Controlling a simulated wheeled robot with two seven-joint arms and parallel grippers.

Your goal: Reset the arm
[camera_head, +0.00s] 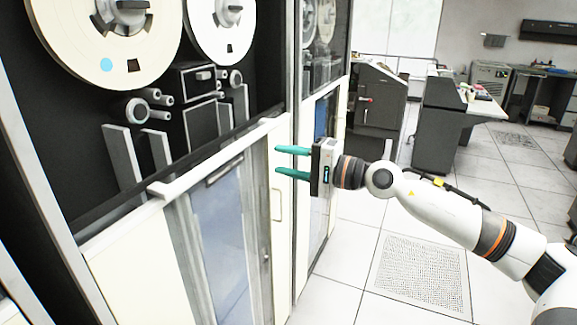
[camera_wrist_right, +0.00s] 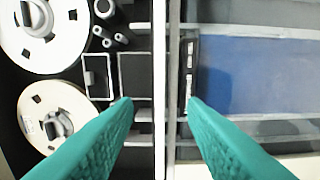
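My right gripper (camera_head: 278,161) reaches in from the right in the head view, with its two green fingers apart and nothing between them. It points left at the front of a tall tape cabinet (camera_head: 277,133). In the right wrist view the open fingers (camera_wrist_right: 158,102) show on either side of a pale vertical frame bar (camera_wrist_right: 160,60), which lies beyond them. I cannot tell from these frames whether the fingertips touch the cabinet. My left gripper is not in view.
Large tape reels (camera_head: 75,40) sit in the cabinet behind its frame. A pale handle rail (camera_head: 215,158) juts out below them, near my right gripper. Grey machines (camera_head: 375,100) stand at the back. The tiled floor (camera_head: 345,245) is open, with a perforated tile (camera_head: 420,270).

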